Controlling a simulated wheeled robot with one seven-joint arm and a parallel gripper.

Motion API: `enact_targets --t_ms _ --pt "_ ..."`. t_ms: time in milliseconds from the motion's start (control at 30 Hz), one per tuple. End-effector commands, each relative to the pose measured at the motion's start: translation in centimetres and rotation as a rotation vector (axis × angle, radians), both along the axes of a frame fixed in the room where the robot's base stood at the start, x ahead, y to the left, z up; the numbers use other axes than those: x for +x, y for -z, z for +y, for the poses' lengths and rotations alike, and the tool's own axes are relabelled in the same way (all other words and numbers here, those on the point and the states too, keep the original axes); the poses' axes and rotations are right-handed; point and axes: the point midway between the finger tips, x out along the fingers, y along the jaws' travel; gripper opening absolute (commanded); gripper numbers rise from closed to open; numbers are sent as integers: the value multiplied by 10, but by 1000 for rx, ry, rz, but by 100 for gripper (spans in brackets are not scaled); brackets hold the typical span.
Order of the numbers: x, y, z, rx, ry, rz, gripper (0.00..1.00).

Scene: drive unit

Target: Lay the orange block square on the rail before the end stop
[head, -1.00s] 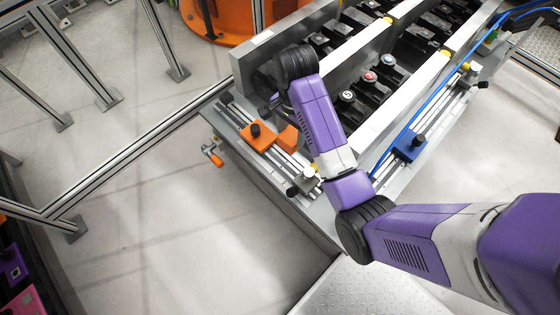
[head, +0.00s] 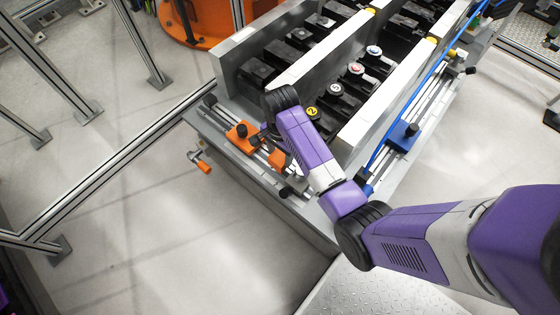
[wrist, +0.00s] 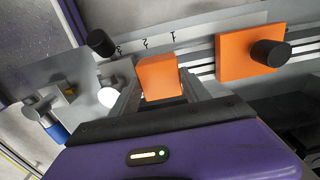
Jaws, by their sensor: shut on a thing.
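The orange block (wrist: 157,77) is between the two fingers of my gripper (wrist: 158,88) in the wrist view, and the gripper is shut on it. It lies over the rail (wrist: 200,70), slightly turned to the rail's line; I cannot tell whether it touches the rail. In the head view the block (head: 277,159) shows partly beside my arm, which hides most of the gripper. A larger orange plate with a black knob (wrist: 248,56) is on the rail to its right, apart from it. A black knob (wrist: 100,42) at left may belong to the end stop; I cannot tell.
Numbered marks (wrist: 145,42) run beside the rail. A blue clamp (head: 403,135) sits on the far-side rail. Black modules with coloured caps (head: 356,69) stand between grey walls. A orange-handled crank (head: 203,166) sticks out at the bench's left edge.

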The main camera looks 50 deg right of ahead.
Motion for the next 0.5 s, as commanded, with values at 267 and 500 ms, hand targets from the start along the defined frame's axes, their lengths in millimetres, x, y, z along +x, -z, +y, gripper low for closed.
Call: enact_targets --t_ms 267,500 --pt "0 29 0 0 0 1 0" --pt "0 43 0 0 0 -1 0"
